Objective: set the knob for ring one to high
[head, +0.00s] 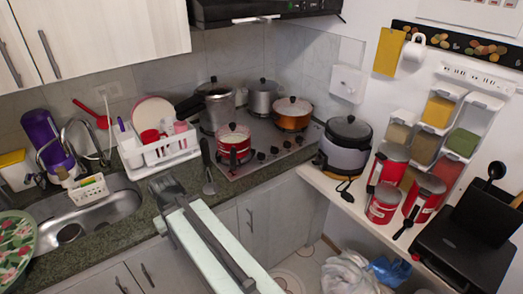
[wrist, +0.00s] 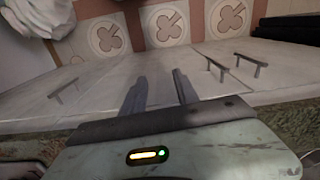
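The stove (head: 243,172) is a cooktop set in the counter at the back corner. Several dark knobs (head: 274,150) line its front right edge; which one is for ring one cannot be told, and their settings are too small to read. A red pot (head: 233,147) stands at the front left of the stove, beside the knobs. My gripper (head: 166,187) is over the counter's front edge, left of the stove and apart from the knobs. In the wrist view its two fingers (wrist: 160,92) are spread with nothing between them. The knobs are not in the wrist view.
A steel pot (head: 215,110), another pot (head: 263,98) and an orange pan (head: 291,116) stand on the stove. A dark ladle (head: 208,178) lies left of it. A white dish rack (head: 160,150) and sink (head: 95,215) are further left. A rice cooker (head: 345,148) stands right.

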